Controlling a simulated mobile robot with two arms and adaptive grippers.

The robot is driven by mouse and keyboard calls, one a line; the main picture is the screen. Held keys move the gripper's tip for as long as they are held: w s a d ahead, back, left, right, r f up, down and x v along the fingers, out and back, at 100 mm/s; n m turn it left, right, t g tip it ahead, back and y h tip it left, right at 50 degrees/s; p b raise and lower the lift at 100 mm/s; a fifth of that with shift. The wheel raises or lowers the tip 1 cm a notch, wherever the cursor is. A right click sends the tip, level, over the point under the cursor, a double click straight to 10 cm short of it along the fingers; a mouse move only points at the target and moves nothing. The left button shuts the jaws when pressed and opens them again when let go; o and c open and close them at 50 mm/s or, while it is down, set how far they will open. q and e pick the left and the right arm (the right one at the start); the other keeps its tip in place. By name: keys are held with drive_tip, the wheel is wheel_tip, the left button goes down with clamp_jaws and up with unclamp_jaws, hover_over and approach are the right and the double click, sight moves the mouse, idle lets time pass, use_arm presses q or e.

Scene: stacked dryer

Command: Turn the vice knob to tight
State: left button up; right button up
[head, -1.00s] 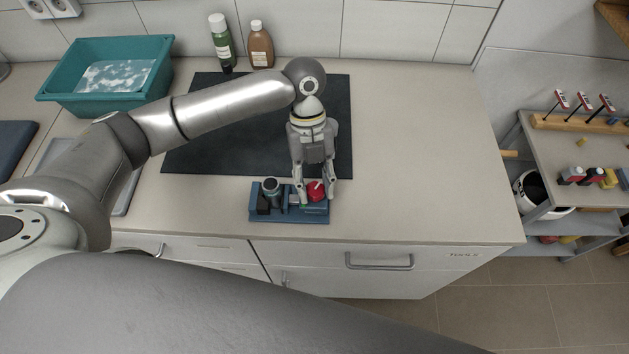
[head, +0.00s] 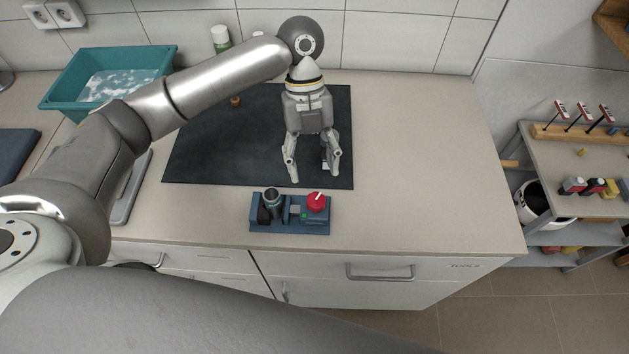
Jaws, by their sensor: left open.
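The blue vice (head: 290,228) sits on the counter near its front edge. Its red knob (head: 317,202) is at the vice's right end, with a white pointer mark tilted slightly to the upper right. A dark cylindrical part (head: 272,197) stands in the vice's left half, and a small green spot shows left of the knob. My left gripper (head: 314,177) is open and empty, above and behind the vice over the dark mat, apart from the knob. My right gripper is not in view.
A dark mat (head: 215,150) lies behind the vice. A teal basin (head: 70,95) stands at the back left, and a green bottle (head: 221,40) stands by the wall. The counter right of the vice is clear. A shelf cart (head: 590,160) stands at the right.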

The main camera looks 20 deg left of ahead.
use_arm(q)
drive_tip(key=v, duration=0.4)
idle(0.5)
